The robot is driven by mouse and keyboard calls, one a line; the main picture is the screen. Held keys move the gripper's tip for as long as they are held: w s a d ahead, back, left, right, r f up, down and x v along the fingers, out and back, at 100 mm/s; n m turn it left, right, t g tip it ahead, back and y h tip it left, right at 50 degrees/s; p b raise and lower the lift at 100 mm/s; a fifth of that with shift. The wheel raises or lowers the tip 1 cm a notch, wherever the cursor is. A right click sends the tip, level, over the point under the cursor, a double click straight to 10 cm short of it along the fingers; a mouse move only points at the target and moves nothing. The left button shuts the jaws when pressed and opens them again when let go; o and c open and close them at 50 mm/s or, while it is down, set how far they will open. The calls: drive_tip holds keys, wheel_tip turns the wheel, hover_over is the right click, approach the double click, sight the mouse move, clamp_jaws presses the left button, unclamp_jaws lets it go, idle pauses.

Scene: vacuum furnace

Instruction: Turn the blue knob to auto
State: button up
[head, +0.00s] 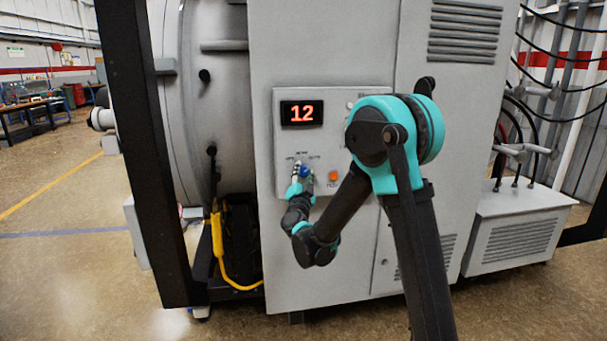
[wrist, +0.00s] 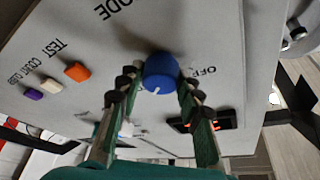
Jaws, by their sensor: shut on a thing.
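The blue knob (wrist: 160,73) is on the grey control panel, between the two fingers of my gripper (wrist: 158,76). The fingers touch its sides. The white mark on the knob points toward the bottom of the wrist view, the side where the red display lies. The OFF label shows to the right of the knob in that view. In the head view the blue knob (head: 304,171) is small, with my gripper (head: 303,178) at it from below; labels stand left, above and right of it. I cannot read the AUTO label in the wrist view.
An orange button (wrist: 77,72), a white button (wrist: 51,86) and a purple button (wrist: 34,94) sit beside the knob. The display (head: 302,113) reads 12 above it. A yellow hose (head: 220,255) hangs left of the cabinet. Floor at the left is clear.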

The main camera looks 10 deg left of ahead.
idle(0.3)
drive_tip(key=o, duration=1.2)
drive_tip(key=shift+c, duration=0.2)
drive_tip(key=v, duration=1.2)
drive_tip(key=s+d+f+n+g, duration=0.4)
drive_tip(key=s+d+f+g, duration=0.4)
drive_tip(key=s+d, duration=0.5)
drive_tip(key=s+d+f+n+g, duration=0.4)
drive_tip(key=s+d+f+g, duration=0.5)
drive_tip(key=s+d+f, duration=0.4)
drive_tip(key=d, duration=0.3)
drive_tip(key=shift+s+f, duration=0.15)
drive_tip(key=shift+f, duration=0.1)
